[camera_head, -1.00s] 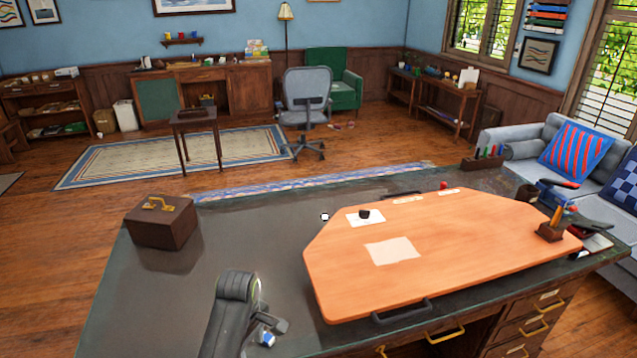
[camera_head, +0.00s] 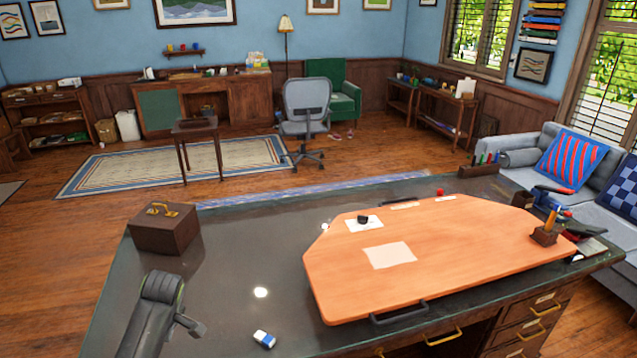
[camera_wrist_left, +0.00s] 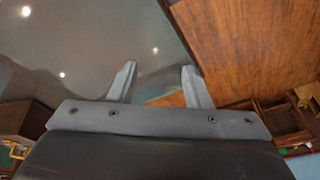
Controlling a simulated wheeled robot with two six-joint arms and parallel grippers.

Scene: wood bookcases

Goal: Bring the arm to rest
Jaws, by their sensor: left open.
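My left gripper (camera_head: 190,326) is at the lower left of the head view, over the dark desk top, at the end of my left arm (camera_head: 152,315). In the left wrist view its two fingers (camera_wrist_left: 157,85) stand apart with nothing between them. A small blue and white block (camera_head: 264,339) lies on the dark desk (camera_head: 235,240), to the right of the gripper and apart from it. My right gripper is not in view.
An orange board (camera_head: 440,250) with a handle lies on the desk at the right, with white paper (camera_head: 389,255) on it. A brown case (camera_head: 164,230) with a yellow handle stands at the desk's far left corner. The desk between them is clear.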

